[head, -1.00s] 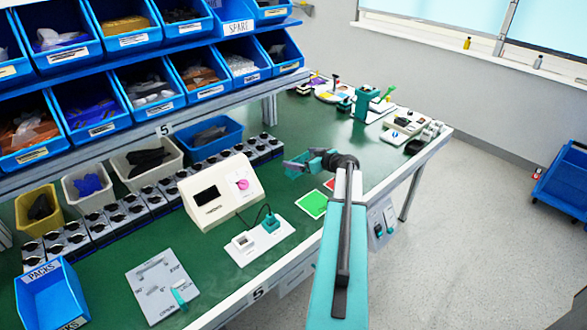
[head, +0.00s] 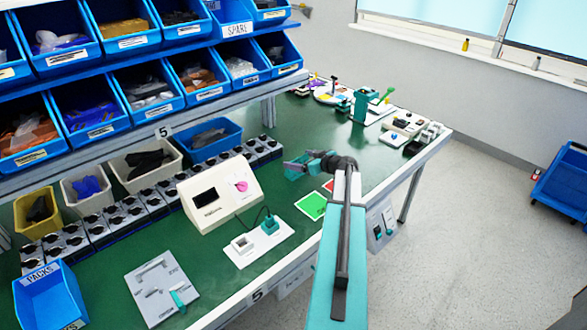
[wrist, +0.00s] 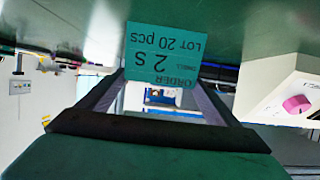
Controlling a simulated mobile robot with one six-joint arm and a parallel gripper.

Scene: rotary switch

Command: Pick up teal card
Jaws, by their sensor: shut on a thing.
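The teal card (wrist: 163,52) is between the fingertips of my gripper in the wrist view. Its printed face, with "ORDER", "2 S" and "LOT 20 pcs", shows upside down. My gripper (head: 292,167) is shut on the card and hangs over the green bench, behind the green and red cards. In the head view the card is hard to tell apart from the teal gripper parts.
A green card (head: 311,206) and a partly hidden red card (head: 328,185) lie on the bench near its front edge. A cream box with a pink knob (head: 221,195) stands left of my gripper. Blue bins line the shelf above; more devices stand at the bench's far end.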

